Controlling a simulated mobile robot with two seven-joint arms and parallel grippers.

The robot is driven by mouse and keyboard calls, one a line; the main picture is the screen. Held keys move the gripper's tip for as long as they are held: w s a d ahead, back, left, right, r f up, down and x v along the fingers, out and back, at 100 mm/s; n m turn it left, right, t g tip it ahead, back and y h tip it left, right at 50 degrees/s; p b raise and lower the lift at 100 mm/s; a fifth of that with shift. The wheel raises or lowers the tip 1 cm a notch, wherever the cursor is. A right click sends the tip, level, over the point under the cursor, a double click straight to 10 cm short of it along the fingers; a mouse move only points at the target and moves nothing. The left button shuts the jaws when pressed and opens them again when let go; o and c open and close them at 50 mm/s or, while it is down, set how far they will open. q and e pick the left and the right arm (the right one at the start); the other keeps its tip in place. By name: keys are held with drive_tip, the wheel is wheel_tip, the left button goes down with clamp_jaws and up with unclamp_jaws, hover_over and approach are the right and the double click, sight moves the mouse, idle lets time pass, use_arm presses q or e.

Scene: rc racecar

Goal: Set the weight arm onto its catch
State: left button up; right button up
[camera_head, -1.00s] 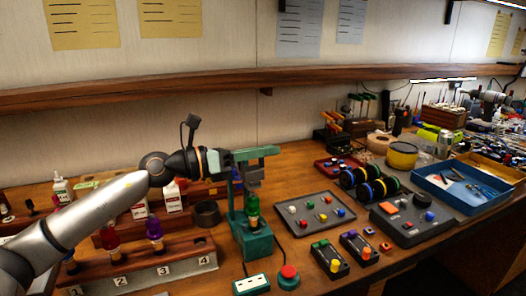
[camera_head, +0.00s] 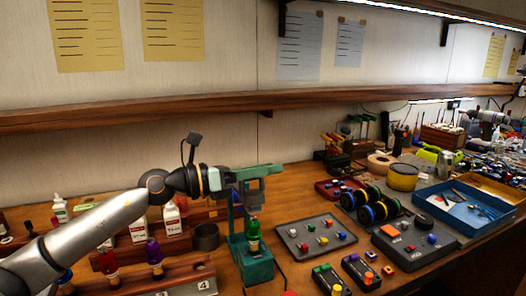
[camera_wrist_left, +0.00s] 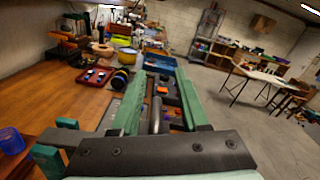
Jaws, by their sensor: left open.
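A green stand (camera_head: 254,263) on the bench has an upright post and a green bottle-like piece (camera_head: 252,235) on its base. A dark grey block (camera_head: 254,195), seemingly part of the weight arm, hangs above that piece. My left gripper (camera_head: 272,170) is open at the top of the stand and points right. In the left wrist view its long green fingers (camera_wrist_left: 160,88) lie either side of a dark rod (camera_wrist_left: 156,115), with gaps on both sides. I cannot tell the rod's contact with the fingers or make out the catch. My right gripper is out of view.
A wooden rack (camera_head: 180,275) with coloured pegs stands left of the stand. A grey tray (camera_head: 316,237) of coloured knobs, small button boxes (camera_head: 360,271) and a blue tray (camera_head: 462,205) lie to its right. A wooden shelf (camera_head: 160,112) runs along the wall above.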

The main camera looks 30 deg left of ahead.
use_arm(q)
drive_tip(key=s+d+r+p, duration=0.1)
drive_tip(key=s+d+r, duration=0.5)
drive_tip(key=s+r, duration=0.5)
drive_tip(key=shift+s+r, duration=0.3)
drive_tip(key=shift+s, duration=0.5)
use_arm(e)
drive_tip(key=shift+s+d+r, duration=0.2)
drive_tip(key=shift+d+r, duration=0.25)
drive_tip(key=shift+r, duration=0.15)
use_arm(q)
drive_tip(key=shift+d, duration=0.1)
